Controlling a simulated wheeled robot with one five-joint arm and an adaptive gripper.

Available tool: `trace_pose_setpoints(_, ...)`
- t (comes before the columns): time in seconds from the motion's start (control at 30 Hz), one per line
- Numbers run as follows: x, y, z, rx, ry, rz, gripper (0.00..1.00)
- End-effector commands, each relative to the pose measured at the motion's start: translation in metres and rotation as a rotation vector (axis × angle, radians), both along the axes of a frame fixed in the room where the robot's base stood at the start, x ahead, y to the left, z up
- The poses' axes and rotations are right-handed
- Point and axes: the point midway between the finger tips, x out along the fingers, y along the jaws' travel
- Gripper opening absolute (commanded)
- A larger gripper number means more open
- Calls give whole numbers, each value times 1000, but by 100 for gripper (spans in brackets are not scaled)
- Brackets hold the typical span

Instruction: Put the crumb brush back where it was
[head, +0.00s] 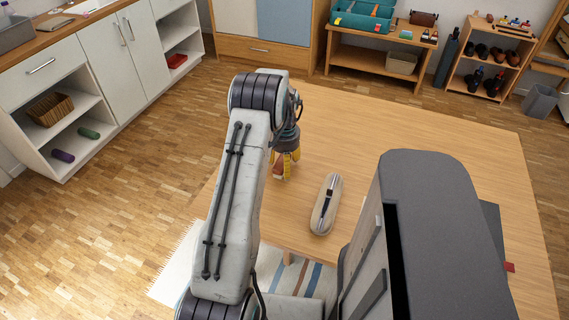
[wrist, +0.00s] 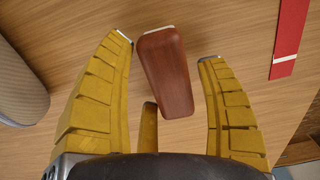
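The crumb brush appears to be the reddish-brown wooden block with a pale edge (wrist: 168,75) in the wrist view. It lies on the wooden table (head: 390,130). My gripper (wrist: 167,50) has its yellow fingers spread on both sides of the brush. The left fingertip looks close to it and a gap shows at the right; I cannot tell whether any finger touches it. In the head view my gripper (head: 285,166) is low over the table's left part, and only a little of the brown brush (head: 278,172) shows beneath it.
A beige oblong case with a dark strap (head: 325,204) lies right of my gripper in the head view. A red strip with a white band (wrist: 289,42) lies at the wrist view's upper right. A grey rounded thing (wrist: 20,85) is at its left edge. The far tabletop is clear.

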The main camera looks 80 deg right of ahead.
Motion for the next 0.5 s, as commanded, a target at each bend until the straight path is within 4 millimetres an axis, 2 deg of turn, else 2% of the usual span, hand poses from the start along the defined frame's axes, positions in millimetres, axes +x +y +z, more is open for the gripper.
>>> trace_pose_setpoints(0.33,0,0,2,0,0,0,72)
trace_pose_setpoints(0.5,0,-1,16,-2,0,0,72)
